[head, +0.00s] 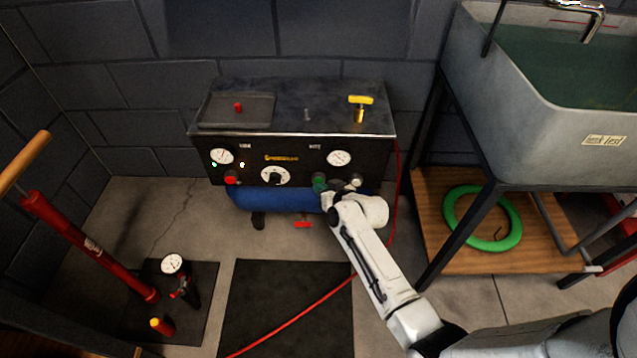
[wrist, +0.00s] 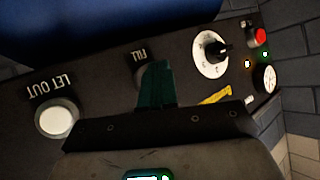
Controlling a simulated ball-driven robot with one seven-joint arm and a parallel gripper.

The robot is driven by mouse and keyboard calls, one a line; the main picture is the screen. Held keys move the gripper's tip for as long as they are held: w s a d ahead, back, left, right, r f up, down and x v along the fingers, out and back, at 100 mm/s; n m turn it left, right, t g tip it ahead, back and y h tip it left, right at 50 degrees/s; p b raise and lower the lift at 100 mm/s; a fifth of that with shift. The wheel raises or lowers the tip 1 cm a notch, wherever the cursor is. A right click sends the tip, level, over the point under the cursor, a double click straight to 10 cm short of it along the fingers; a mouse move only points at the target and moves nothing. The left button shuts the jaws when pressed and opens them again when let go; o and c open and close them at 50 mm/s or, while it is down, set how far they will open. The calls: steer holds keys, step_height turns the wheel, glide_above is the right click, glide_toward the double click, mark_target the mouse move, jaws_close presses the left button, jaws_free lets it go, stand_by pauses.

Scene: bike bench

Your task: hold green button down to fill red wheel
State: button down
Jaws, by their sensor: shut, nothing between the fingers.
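The compressor panel (head: 300,158) faces me, with a blue tank below it. The green button (head: 319,181) sits right of the centre dial, under the right gauge. My gripper (head: 325,190) is shut and empty, its tip right at that button. In the wrist view the panel appears upside down; my narrow dark green fingers (wrist: 155,84) lie over the button by the FILL label (wrist: 140,54) and hide most of it. Whether it is pressed in, I cannot tell. The red wheel is not in view.
A white LET OUT button (wrist: 57,118) sits beside FILL. A red button (head: 230,177) is at the panel's left. A red hose (head: 318,303) crosses the floor mat. A green ring (head: 483,218) lies under the sink (head: 570,120). A red pump (head: 90,245) stands left.

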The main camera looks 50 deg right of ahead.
steer(key=shift+r, duration=0.1)
steer(key=shift+s+a+p, duration=0.5)
steer(key=shift+a+p, duration=0.05)
steer(key=shift+a, duration=0.05)
steer(key=shift+a, duration=0.1)
steer(key=s+a+p, duration=0.1)
steer(key=a, duration=0.1)
steer(key=s+a+p, duration=0.1)
steer(key=s+p, duration=0.1)
steer(key=shift+a, duration=0.4)
stand_by(0.6)
